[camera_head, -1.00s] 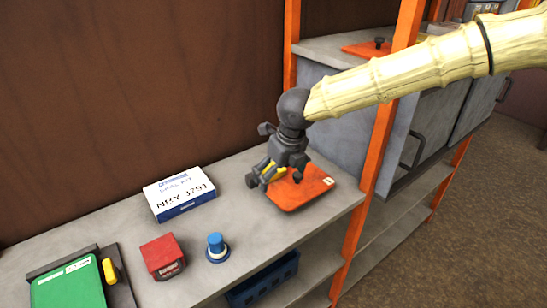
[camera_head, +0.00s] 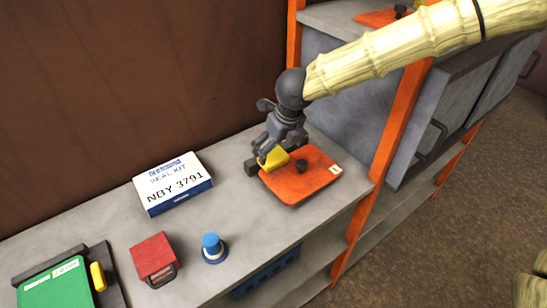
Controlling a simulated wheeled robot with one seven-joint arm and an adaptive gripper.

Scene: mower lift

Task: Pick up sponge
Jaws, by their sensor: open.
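The sponge seems to be the yellow block (camera_head: 275,159) at the back left edge of the orange board (camera_head: 305,185). My gripper (camera_head: 263,160) reaches down over it from the back right. Its dark fingers are open and stand right at the block, partly covering it. I cannot tell whether they touch it or whether it lies between them. The block's underside is hidden.
The orange board has a black knob (camera_head: 301,166). A white seal kit box (camera_head: 173,183), a red block (camera_head: 154,258), a blue knob (camera_head: 214,248) and a green case (camera_head: 58,290) stand leftward on the grey shelf (camera_head: 120,225). An orange post (camera_head: 388,150) rises at right.

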